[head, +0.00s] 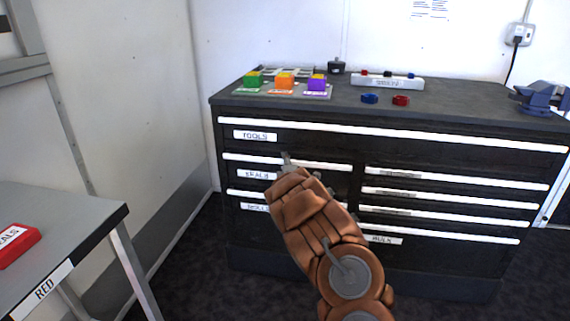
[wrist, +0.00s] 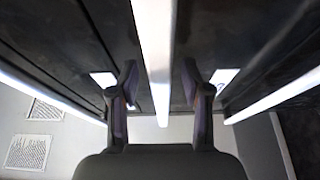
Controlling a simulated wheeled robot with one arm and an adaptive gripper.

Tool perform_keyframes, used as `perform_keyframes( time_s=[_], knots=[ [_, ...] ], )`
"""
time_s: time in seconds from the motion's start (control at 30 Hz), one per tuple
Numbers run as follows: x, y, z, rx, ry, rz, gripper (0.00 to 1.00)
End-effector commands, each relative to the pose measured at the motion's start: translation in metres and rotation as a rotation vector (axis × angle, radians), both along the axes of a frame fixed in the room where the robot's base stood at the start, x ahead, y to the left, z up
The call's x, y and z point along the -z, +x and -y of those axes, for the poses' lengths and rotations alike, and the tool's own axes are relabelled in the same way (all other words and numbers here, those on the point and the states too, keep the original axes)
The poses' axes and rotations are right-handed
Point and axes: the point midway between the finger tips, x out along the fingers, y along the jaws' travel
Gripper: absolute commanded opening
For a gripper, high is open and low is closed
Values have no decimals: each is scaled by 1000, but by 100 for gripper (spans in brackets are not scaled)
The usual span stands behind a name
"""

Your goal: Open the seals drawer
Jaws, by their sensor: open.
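The seals drawer (head: 246,174) is in the left column of the dark cabinet, below the wide tools drawer. It looks shut, and its label is partly covered by my gripper. Its white handle strip (head: 330,166) runs along the top edge. My gripper (head: 287,158) is open at the front of this strip in the head view. In the wrist view, my open fingers (wrist: 160,82) stand either side of a white handle strip (wrist: 154,35), with gaps on both sides. I cannot tell how deep the strip sits between them.
The tools drawer (head: 300,137) is above, another labelled drawer (head: 245,207) below, and several narrow drawers at right. Coloured blocks (head: 285,82) and a blue vise (head: 542,96) stand on top. A side table (head: 95,217) with a red box (head: 15,245) is at left.

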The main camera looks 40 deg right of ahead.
Motion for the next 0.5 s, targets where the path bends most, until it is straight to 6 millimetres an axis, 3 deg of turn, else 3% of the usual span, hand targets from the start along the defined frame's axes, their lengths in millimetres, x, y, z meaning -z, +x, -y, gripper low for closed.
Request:
perform_keyframes(
  time_s=[0.5],
  knots=[
    [0, 6, 5, 1, 2, -1, 48]
  ],
)
